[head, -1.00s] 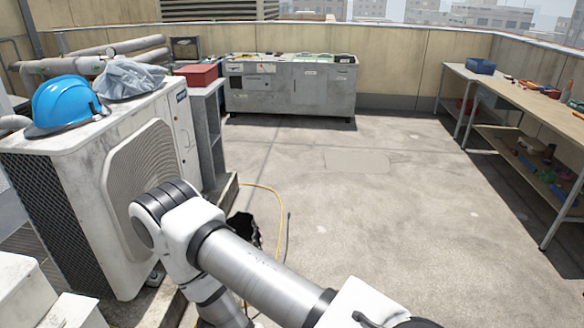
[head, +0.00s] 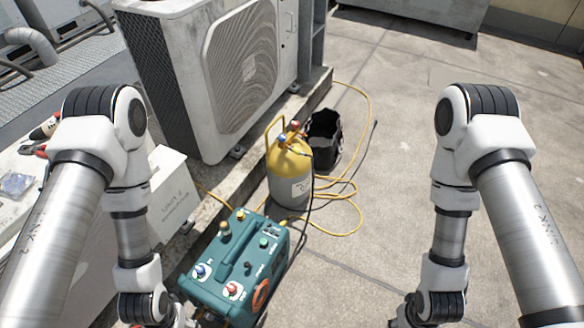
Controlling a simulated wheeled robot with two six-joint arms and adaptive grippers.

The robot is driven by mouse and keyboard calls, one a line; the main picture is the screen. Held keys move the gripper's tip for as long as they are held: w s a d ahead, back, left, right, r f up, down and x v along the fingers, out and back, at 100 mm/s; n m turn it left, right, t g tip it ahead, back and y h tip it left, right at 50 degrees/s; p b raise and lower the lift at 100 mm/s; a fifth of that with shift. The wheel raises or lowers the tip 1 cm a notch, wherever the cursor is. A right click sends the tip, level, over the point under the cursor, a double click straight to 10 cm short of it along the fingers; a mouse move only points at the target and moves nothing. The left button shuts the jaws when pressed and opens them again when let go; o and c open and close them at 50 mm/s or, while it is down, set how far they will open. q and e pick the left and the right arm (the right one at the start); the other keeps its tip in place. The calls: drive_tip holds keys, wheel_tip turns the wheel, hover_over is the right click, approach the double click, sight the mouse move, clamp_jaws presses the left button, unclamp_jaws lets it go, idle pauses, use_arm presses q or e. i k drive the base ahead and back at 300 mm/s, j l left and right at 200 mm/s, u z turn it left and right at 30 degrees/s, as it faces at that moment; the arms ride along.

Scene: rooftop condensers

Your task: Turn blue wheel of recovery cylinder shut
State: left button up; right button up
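The recovery cylinder (head: 290,178) stands upright on the roof floor in the middle of the head view, grey below with a yellow top and a yellow handle. Its small blue wheel (head: 283,141) is on top, at the left of a red wheel (head: 295,126). How far the blue wheel is turned cannot be told. My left arm comes down at the left and my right arm at the right, both apart from the cylinder. Both grippers lie at or below the bottom edge of the picture, and their fingertips are not visible.
A teal recovery machine (head: 238,262) with knobs stands in front of the cylinder. A black open bag (head: 325,139) stands behind it. A yellow hose (head: 345,232) loops on the floor. A condenser unit (head: 232,75) stands behind left. Floor to the right is clear.

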sight(282, 137)
drive_tip(key=i+l+z, duration=0.1)
drive_tip(key=i+l, duration=0.15)
drive_tip(key=i, duration=0.2)
drive_tip(key=i+l+z, duration=0.1)
drive_tip(key=i, duration=0.4)
drive_tip(key=i+l+z, duration=0.1)
drive_tip(key=i+l, duration=0.2)
drive_tip(key=i, duration=0.2)
